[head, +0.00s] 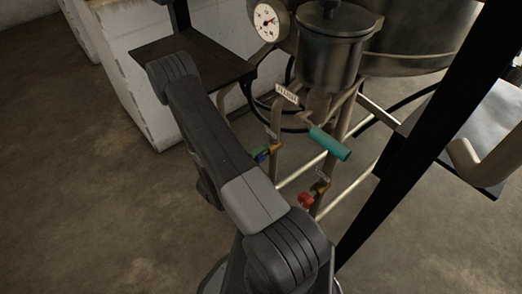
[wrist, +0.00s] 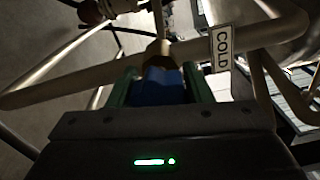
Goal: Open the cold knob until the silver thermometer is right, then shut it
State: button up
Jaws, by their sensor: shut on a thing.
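The cold knob is blue (wrist: 158,88) and sits on a brass valve on a pipe, beside a white tag reading COLD (wrist: 222,49) in the wrist view. My gripper (wrist: 160,88) has its green fingers on either side of the knob and is shut on it. In the head view the blue knob is small and partly hidden at my gripper (head: 260,155), by the brass valve (head: 275,148). A round white dial with a silver-grey rim, a thermometer (head: 266,22), is at the top; its reading is too small to tell.
A red knob (head: 305,200) on another brass valve is lower right. A teal handle (head: 330,143) juts out between the pipes. A steel pot (head: 330,50) stands above. A black post (head: 425,120) crosses the right side. Open floor (head: 80,200) lies to the left.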

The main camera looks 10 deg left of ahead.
jog(key=shift+n+p, duration=0.4)
jog(key=shift+n, duration=0.8)
jog(key=o, duration=1)
jog(key=v, duration=1.4)
jog(key=shift+w+p, duration=0.1)
jog(key=shift+p, duration=0.3)
